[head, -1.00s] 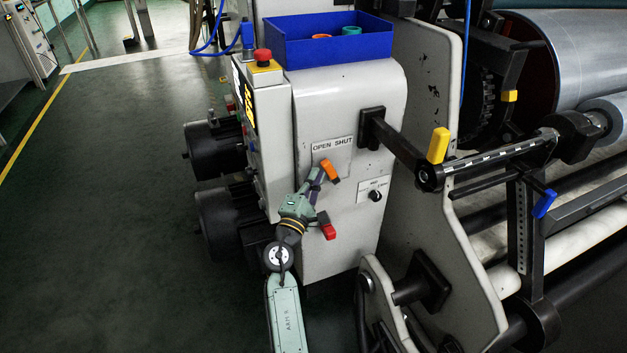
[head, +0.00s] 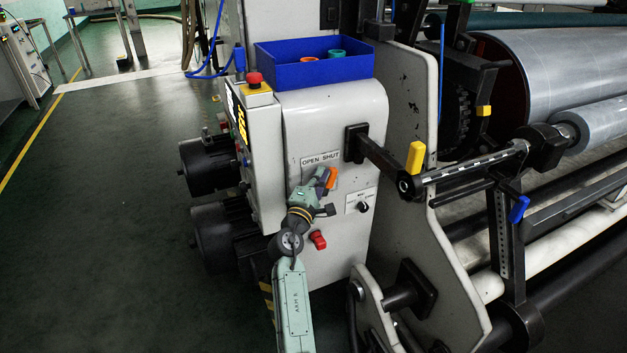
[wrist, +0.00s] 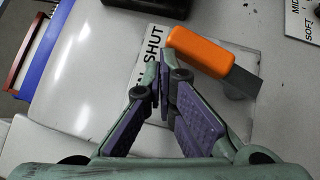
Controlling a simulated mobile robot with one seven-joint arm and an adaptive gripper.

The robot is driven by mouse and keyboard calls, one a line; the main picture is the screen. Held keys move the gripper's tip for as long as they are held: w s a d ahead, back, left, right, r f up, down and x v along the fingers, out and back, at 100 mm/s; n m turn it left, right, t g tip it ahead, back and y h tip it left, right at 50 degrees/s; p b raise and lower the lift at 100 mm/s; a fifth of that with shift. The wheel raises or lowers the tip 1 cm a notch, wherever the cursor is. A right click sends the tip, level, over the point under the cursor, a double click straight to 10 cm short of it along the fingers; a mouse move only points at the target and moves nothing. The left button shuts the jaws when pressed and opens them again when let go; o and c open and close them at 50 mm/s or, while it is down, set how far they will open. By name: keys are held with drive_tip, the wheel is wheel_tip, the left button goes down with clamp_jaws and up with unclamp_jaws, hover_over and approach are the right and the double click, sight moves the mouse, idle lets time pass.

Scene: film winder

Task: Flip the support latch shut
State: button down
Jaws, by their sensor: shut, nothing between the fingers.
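The support latch (head: 332,178) is an orange-gripped lever under the OPEN SHUT label (head: 320,160) on the machine's light grey side panel. Its grip leans up and to the right, toward the SHUT side. In the wrist view the orange grip (wrist: 200,51) lies beside the word SHUT, with its grey arm (wrist: 243,83) at lower right. My gripper (head: 320,176) is just left of the grip; its purple and green fingers (wrist: 162,68) are together and empty. Whether they touch the latch I cannot tell. My gripper partly hides the panel below the label.
A black bar with a yellow lever (head: 415,157) juts out at right. A blue bin (head: 314,64) stands on top. Floor at left is open.

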drive_tip(key=shift+w+d+r, duration=0.15)
drive_tip(key=shift+w+d, duration=0.15)
drive_tip(key=shift+d, duration=0.6)
drive_tip(key=shift+r, duration=0.15)
